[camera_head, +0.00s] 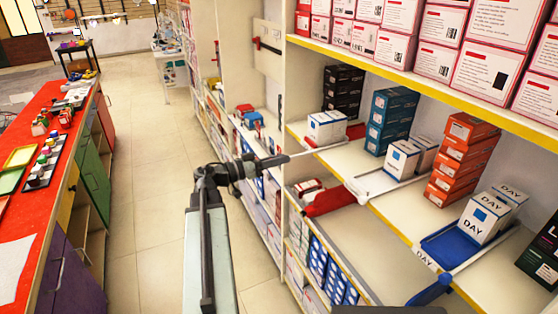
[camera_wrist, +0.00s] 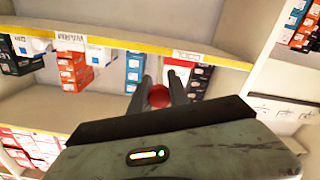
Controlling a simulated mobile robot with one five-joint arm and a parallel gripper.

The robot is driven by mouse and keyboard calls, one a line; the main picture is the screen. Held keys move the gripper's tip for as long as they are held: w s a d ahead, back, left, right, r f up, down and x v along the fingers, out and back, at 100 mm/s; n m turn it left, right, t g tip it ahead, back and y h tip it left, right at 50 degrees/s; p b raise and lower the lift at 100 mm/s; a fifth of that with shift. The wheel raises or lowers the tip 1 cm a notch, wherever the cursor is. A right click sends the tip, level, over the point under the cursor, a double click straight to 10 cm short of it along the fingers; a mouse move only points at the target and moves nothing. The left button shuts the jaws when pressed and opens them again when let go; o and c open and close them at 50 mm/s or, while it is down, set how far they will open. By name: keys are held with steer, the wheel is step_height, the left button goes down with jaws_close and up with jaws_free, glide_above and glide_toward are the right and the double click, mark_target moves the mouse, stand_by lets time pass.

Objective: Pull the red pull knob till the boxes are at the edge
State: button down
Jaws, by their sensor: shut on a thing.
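The red pull knob (camera_wrist: 158,96) shows in the wrist view between the two fingers of my gripper (camera_wrist: 160,84). My gripper is shut on it. In the head view my gripper (camera_head: 282,159) is in front of the shelf unit, and the knob is hidden there. A thin pale rod (camera_head: 318,150) runs from my gripper to the shelf. White and blue boxes (camera_head: 326,127) stand upright on the shelf close to its yellow front edge, just behind the rod. A red piece (camera_head: 356,131) shows beside them on the right.
Other boxes share the shelf: teal (camera_head: 390,120), orange (camera_head: 461,160) and white ones in a blue tray (camera_head: 440,247). A red object (camera_head: 330,200) is on the level below. A red-topped counter (camera_head: 30,225) stands left. The aisle floor (camera_head: 150,190) between is clear.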

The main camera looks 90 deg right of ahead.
steer(key=shift+s, duration=0.15)
steer(key=shift+s+d, duration=0.1)
steer(key=c, duration=1.2)
jaws_free()
steer(key=shift+c, duration=0.2)
steer(key=v, duration=0.7)
steer(key=shift+w+a, duration=0.2)
steer(key=shift+w, duration=0.15)
